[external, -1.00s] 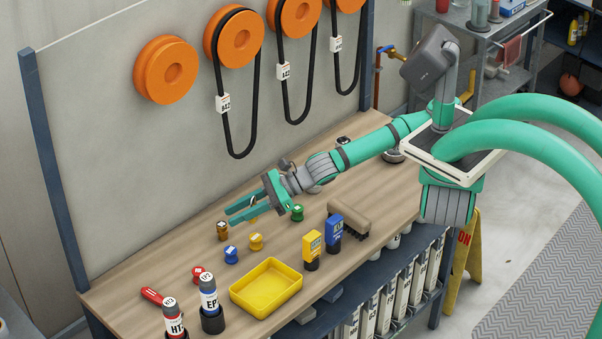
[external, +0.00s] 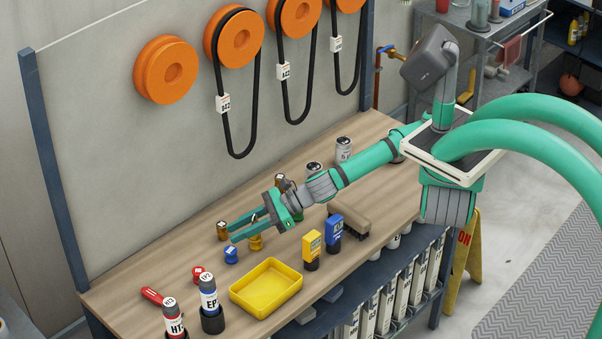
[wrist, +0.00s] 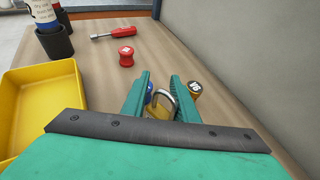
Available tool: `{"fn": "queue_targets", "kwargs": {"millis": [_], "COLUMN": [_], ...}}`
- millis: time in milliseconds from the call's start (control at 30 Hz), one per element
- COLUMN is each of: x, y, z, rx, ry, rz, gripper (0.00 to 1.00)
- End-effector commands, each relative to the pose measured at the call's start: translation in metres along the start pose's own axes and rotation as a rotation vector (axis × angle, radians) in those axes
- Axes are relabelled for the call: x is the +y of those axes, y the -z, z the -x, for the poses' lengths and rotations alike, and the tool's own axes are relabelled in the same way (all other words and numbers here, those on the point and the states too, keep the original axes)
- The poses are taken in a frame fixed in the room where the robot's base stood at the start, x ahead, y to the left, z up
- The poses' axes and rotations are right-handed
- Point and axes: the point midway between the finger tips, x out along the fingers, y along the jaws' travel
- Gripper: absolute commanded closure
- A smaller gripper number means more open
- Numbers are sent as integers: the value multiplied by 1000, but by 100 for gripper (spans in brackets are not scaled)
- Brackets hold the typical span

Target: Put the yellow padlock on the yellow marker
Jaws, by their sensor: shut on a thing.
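My gripper (external: 246,228) is shut on the yellow padlock, low over the bench among small round knobs. In the wrist view the padlock's grey shackle and yellow body (wrist: 159,110) show between the teal fingers (wrist: 160,90).
A blue knob (external: 231,256) and a brown knob (external: 222,231) stand close by the fingers. A red knob (external: 198,272), a red-handled tool (external: 153,296) and a yellow tray (external: 266,288) lie further toward the front. Yellow and blue bottles (external: 312,246) stand to the right.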

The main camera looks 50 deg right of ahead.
Motion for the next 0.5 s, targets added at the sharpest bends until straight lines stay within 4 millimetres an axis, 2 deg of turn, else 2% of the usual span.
{"fn": "queue_targets", "kwargs": {"millis": [133, 167, 200, 233, 500], "x": [0, 0, 0, 0, 0], "y": [2, 2, 2, 2, 2], "z": [-1, -1, -1, -1, -1], "rx": [0, 0, 0, 0, 0], "ry": [0, 0, 0, 0, 0], "rz": [0, 0, 0, 0, 0], "gripper": [98, 69, 59, 54, 54]}}
